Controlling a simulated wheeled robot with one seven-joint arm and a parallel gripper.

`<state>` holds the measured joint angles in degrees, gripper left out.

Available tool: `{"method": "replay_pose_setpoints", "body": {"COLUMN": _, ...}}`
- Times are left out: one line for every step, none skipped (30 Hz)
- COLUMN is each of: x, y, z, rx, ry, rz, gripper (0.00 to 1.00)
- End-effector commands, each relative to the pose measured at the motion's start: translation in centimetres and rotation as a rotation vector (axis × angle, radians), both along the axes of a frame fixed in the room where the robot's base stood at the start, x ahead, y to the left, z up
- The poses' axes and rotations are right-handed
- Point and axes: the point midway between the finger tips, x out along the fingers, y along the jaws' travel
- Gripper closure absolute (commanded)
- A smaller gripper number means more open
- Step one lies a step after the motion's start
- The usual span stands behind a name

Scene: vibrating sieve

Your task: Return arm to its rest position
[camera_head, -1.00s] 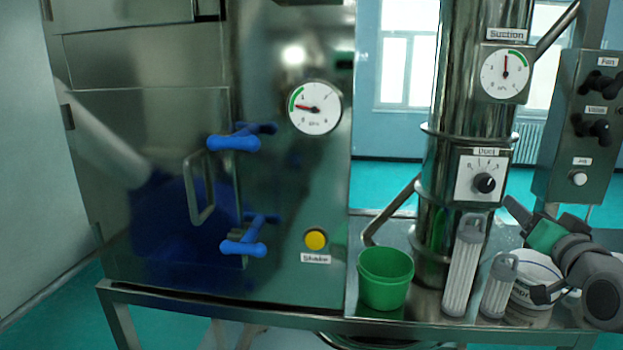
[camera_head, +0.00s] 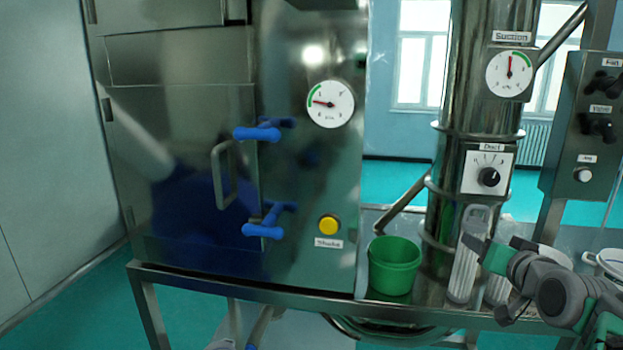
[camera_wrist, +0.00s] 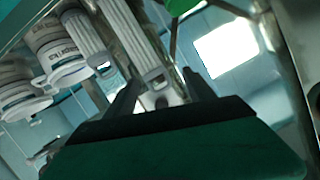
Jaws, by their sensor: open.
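My gripper (camera_head: 489,278) is in the lower right of the head view, in front of the steel bench and partly over two pale ribbed filter cartridges. In the wrist view my gripper's two dark fingers (camera_wrist: 163,88) stand apart with nothing held between them. The taller cartridge (camera_head: 467,268) stands by the steel duct; the shorter one (camera_head: 497,288) is mostly hidden behind my gripper. The cartridges show beyond the fingers in the wrist view (camera_wrist: 128,38); whether they touch cannot be told.
A green bucket (camera_head: 394,270) stands on the bench left of the cartridges. White tubs (camera_wrist: 55,50) are at the wrist view's left. The steel cabinet (camera_head: 180,180) has blue latches (camera_head: 258,133). A control box (camera_head: 590,130) is above right.

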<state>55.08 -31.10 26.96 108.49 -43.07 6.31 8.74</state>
Motion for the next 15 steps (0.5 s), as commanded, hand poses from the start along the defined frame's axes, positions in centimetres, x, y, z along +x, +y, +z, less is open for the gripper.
{"method": "replay_pose_setpoints", "body": {"x": 0.5, "y": 1.8, "z": -1.2, "rx": 0.000, "ry": 0.043, "rz": 0.027, "gripper": 0.37}}
{"method": "replay_pose_setpoints", "body": {"x": 0.6, "y": 2.8, "z": -2.0, "rx": -0.001, "ry": 0.073, "rz": 0.040, "gripper": 0.37}}
{"method": "replay_pose_setpoints", "body": {"x": 0.7, "y": 4.2, "z": -3.2, "rx": -0.001, "ry": 0.118, "rz": 0.059, "gripper": 0.37}}
{"method": "replay_pose_setpoints", "body": {"x": 0.8, "y": 5.5, "z": -4.2, "rx": -0.001, "ry": 0.155, "rz": 0.076, "gripper": 0.37}}
{"method": "replay_pose_setpoints", "body": {"x": 0.7, "y": 6.8, "z": -5.3, "rx": -0.003, "ry": 0.195, "rz": 0.094, "gripper": 0.37}}
{"method": "replay_pose_setpoints", "body": {"x": 0.5, "y": 8.7, "z": -6.9, "rx": -0.008, "ry": 0.256, "rz": 0.121, "gripper": 0.37}}
{"method": "replay_pose_setpoints", "body": {"x": 0.1, "y": 10.3, "z": -8.2, "rx": -0.012, "ry": 0.306, "rz": 0.143, "gripper": 0.37}}
{"method": "replay_pose_setpoints", "body": {"x": -0.4, "y": 12.1, "z": -9.6, "rx": -0.017, "ry": 0.362, "rz": 0.169, "gripper": 0.37}}
{"method": "replay_pose_setpoints", "body": {"x": -1.4, "y": 14.5, "z": -11.6, "rx": -0.030, "ry": 0.443, "rz": 0.206, "gripper": 0.37}}
{"method": "replay_pose_setpoints", "body": {"x": -2.5, "y": 16.4, "z": -13.2, "rx": -0.041, "ry": 0.509, "rz": 0.236, "gripper": 0.37}}
{"method": "replay_pose_setpoints", "body": {"x": -3.8, "y": 18.1, "z": -14.7, "rx": -0.054, "ry": 0.575, "rz": 0.264, "gripper": 0.37}}
{"method": "replay_pose_setpoints", "body": {"x": -5.7, "y": 20.2, "z": -16.5, "rx": -0.074, "ry": 0.662, "rz": 0.301, "gripper": 0.37}}
{"method": "replay_pose_setpoints", "body": {"x": -7.2, "y": 21.4, "z": -17.8, "rx": -0.089, "ry": 0.723, "rz": 0.325, "gripper": 0.37}}
{"method": "replay_pose_setpoints", "body": {"x": -8.7, "y": 22.5, "z": -18.9, "rx": -0.103, "ry": 0.781, "rz": 0.346, "gripper": 0.37}}
{"method": "replay_pose_setpoints", "body": {"x": -10.6, "y": 23.6, "z": -20.1, "rx": -0.121, "ry": 0.846, "rz": 0.370, "gripper": 0.37}}
